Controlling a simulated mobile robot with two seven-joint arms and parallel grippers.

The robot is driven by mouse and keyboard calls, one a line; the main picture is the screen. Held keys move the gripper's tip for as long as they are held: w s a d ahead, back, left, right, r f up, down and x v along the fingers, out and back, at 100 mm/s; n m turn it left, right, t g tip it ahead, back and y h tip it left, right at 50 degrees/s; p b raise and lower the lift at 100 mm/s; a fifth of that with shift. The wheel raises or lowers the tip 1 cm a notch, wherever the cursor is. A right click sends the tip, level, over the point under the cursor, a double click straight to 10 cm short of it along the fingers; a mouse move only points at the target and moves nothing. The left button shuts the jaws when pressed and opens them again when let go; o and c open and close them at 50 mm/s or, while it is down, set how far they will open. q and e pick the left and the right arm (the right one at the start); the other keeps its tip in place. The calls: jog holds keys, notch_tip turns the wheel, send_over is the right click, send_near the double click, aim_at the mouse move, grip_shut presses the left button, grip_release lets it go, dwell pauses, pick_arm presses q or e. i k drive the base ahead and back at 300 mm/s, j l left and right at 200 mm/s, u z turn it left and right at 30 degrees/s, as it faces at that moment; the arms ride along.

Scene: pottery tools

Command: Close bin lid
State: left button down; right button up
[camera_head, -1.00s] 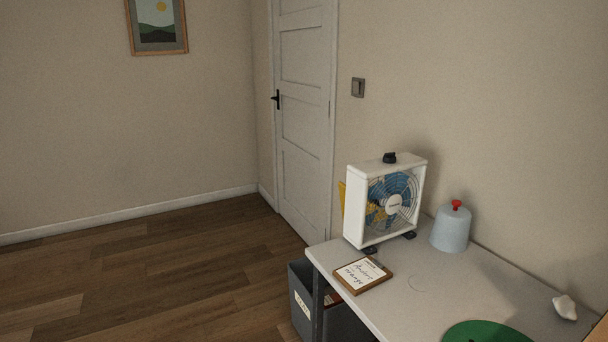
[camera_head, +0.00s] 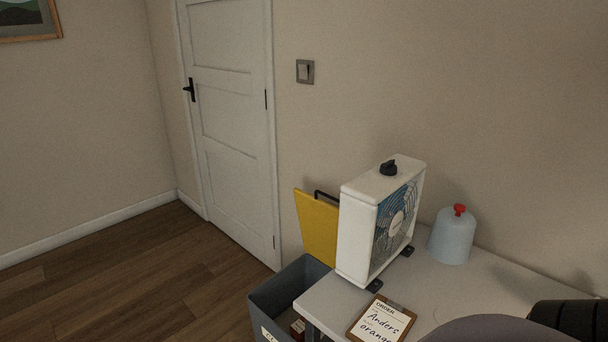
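The grey bin (camera_head: 262,303) stands on the floor against the left end of the table, its top open. A small reddish-brown item (camera_head: 298,326) shows inside it. A yellow panel with a black bar handle, which looks like the bin lid (camera_head: 318,232), stands upright at the bin's far side, near the wall. The fan hides its right part, and I cannot see how it joins the bin. Neither gripper's fingers show. Dark and grey rounded parts at the lower right seem to be my own arm.
On the table (camera_head: 322,296) stand a white box fan (camera_head: 360,232), close to the lid, and a pale blue domed container (camera_head: 451,238) with a red top. A clipboard (camera_head: 381,320) lies at the front. The floor (camera_head: 160,295) left of the bin is clear.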

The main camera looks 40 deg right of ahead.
aim_at(318, 218)
jog(key=i, duration=2.35)
jog(key=i+z, duration=0.1)
jog(key=z, duration=0.25)
jog(key=i+z, duration=0.1)
jog(key=z, duration=0.2)
jog(key=i+j+z, duration=0.1)
jog(key=z, duration=2.8)
